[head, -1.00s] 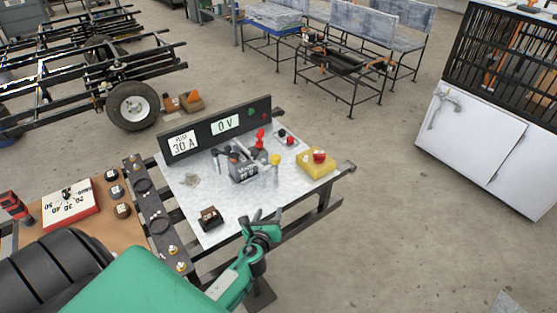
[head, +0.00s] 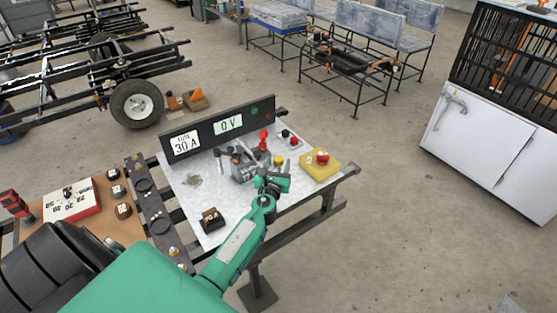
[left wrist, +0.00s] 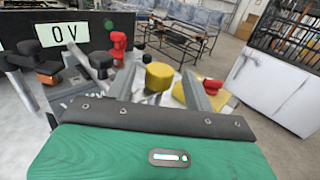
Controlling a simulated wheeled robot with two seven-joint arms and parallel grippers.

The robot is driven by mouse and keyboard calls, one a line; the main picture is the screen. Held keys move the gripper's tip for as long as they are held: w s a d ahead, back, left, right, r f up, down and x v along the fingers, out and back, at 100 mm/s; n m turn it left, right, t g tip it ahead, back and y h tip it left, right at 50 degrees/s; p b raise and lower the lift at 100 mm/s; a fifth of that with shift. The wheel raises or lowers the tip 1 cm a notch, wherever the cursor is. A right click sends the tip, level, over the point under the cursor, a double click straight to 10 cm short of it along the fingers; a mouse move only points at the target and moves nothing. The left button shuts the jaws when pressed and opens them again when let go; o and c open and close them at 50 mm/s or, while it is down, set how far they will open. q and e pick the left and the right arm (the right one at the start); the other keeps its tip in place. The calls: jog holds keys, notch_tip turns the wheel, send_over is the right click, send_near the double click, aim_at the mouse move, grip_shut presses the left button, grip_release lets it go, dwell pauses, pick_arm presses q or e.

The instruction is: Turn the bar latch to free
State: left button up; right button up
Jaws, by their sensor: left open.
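On the pale bench plate (head: 215,222), a grey labelled block (head: 243,167) stands with metal bars and a dark handle (head: 219,155) at its left. A red handle (head: 263,141) rises behind it and also shows in the left wrist view (left wrist: 118,46). A yellow knob (head: 278,160) stands right of the block. I cannot tell which part is the bar latch. My left gripper (head: 266,177) is over the plate, just in front of the block and knob. In the left wrist view, its open fingers (left wrist: 158,90) appear on either side of the yellow knob (left wrist: 158,75); contact is unclear. My right gripper is not in view.
A dark panel (head: 218,127) reading 30 A and 0 V stands along the back. A yellow box (head: 318,168) with a red button is close at the right. A small dark block (head: 211,219) sits at the front left. Floor lies clear beyond the right edge.

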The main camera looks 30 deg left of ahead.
pick_arm(q)
jog(key=shift+w+a, duration=0.25)
jog(key=shift+w, duration=0.35)
jog(key=shift+w+a, duration=0.25)
jog(key=shift+w, duration=0.35)
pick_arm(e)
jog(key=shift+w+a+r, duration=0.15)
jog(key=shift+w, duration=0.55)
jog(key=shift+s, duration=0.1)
pick_arm(q)
jog(key=c, duration=1)
jog(key=shift+o, duration=0.2)
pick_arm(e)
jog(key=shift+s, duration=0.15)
